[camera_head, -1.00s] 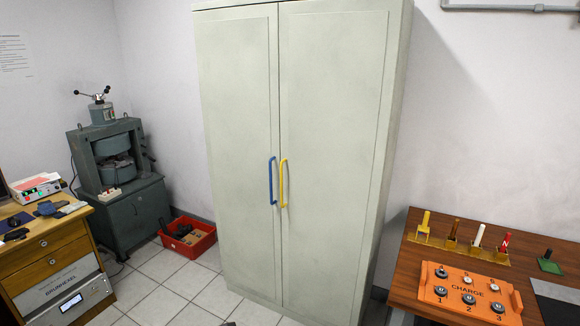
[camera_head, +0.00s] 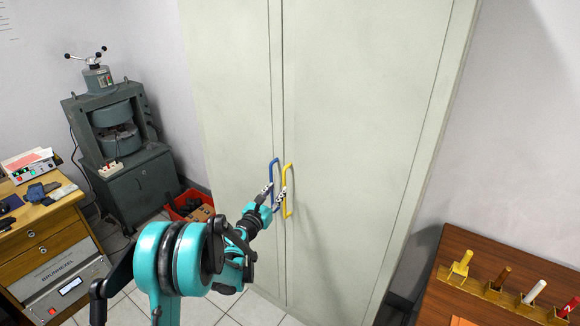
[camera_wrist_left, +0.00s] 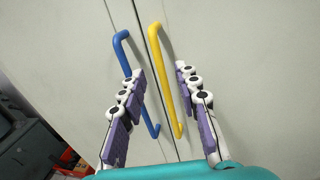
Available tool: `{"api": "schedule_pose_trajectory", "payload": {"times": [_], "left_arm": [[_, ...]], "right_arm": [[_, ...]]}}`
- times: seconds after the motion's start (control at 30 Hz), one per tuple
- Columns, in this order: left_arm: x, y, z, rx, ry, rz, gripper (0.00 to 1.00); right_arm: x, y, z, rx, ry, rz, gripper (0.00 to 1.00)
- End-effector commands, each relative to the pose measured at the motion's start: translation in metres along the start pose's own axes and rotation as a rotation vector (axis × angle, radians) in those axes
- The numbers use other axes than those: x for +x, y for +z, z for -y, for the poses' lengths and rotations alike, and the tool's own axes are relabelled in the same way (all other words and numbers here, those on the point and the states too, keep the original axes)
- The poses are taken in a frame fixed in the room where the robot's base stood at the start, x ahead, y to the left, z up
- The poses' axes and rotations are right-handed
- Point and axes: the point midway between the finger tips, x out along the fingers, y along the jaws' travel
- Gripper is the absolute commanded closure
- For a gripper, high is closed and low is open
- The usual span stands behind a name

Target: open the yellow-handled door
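The yellow handle (camera_head: 288,190) is a vertical bar on the right door (camera_head: 350,130) of a tall pale cabinet. It stands just right of a blue handle (camera_head: 272,180) on the left door (camera_head: 232,90). Both doors look shut. My left gripper (camera_head: 276,194) is at the handles. In the left wrist view its two purple-padded fingers (camera_wrist_left: 160,75) are spread apart, with the yellow handle (camera_wrist_left: 160,80) between them. The blue handle (camera_wrist_left: 122,55) runs close to the left finger and partly behind it. I cannot tell whether the fingers touch either bar. My right gripper is not in view.
A wooden table (camera_head: 440,270) with several upright coloured pegs stands right of the cabinet. On the left are a wooden drawer desk (camera_head: 60,240), a grey machine (camera_head: 115,130) and a red bin (camera_head: 182,208) on the floor.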

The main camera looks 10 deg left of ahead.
Motion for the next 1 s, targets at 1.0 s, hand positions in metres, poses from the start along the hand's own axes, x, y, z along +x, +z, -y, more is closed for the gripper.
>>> {"api": "schedule_pose_trajectory", "payload": {"times": [1.0], "left_arm": [[0.079, -0.001, -0.002, -0.023, 0.005, 0.004, 0.92]], "right_arm": [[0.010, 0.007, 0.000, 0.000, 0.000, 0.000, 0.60]]}}
